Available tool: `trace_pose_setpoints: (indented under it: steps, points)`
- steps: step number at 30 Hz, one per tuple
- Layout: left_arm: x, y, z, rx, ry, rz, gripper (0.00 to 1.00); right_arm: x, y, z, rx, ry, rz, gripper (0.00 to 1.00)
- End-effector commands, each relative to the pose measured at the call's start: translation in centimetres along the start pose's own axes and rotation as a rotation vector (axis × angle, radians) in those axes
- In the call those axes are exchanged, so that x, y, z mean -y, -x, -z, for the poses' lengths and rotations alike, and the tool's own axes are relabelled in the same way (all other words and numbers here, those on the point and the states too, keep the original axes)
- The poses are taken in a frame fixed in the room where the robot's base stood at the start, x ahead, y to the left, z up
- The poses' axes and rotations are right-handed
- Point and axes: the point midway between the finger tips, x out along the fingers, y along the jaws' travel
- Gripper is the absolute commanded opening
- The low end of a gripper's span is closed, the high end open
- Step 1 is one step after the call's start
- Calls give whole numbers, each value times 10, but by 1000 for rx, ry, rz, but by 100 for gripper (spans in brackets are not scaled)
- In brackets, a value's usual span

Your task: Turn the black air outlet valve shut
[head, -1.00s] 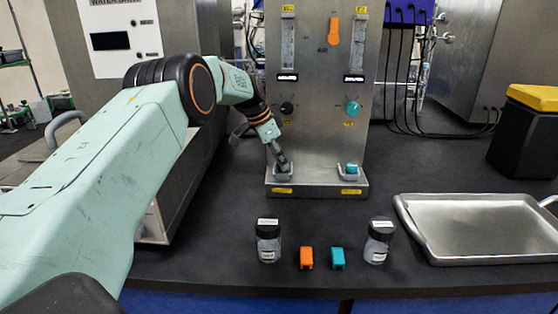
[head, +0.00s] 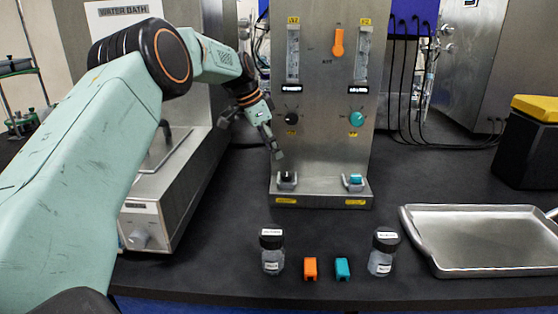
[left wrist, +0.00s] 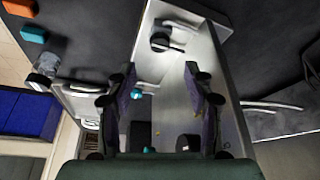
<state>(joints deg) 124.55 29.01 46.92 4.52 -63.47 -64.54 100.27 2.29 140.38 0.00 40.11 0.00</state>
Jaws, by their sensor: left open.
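The black air outlet valve (head: 287,178) sits low on the left of the steel panel's foot, in a small metal bracket. It also shows in the left wrist view (left wrist: 160,42), ahead of the fingertips, with its short handle pointing right in that picture. I cannot tell from this how far it is turned. My left gripper (head: 250,138) is open and empty, above and to the left of the valve, apart from it. Its two spread fingers (left wrist: 160,72) frame the panel in the left wrist view. My right gripper is not in view.
A teal valve (head: 354,181) sits right of the black one. A black knob (head: 291,117), a teal knob (head: 357,118) and an orange lever (head: 338,42) are higher on the panel. Two jars (head: 272,252) and two clips (head: 310,268) stand in front. A steel tray (head: 485,240) lies right.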

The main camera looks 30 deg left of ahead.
Motion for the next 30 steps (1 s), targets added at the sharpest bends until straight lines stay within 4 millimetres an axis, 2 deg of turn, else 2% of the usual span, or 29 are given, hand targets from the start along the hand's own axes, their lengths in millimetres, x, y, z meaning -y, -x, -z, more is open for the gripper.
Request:
trace_pose_setpoints:
  steps: [3,9,30]
  points:
    - [0,19,1,-2,0,1,52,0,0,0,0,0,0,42]
    - [0,32,0,0,-1,1,52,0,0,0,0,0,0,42]
    - [0,33,0,0,-1,1,52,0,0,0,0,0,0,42]
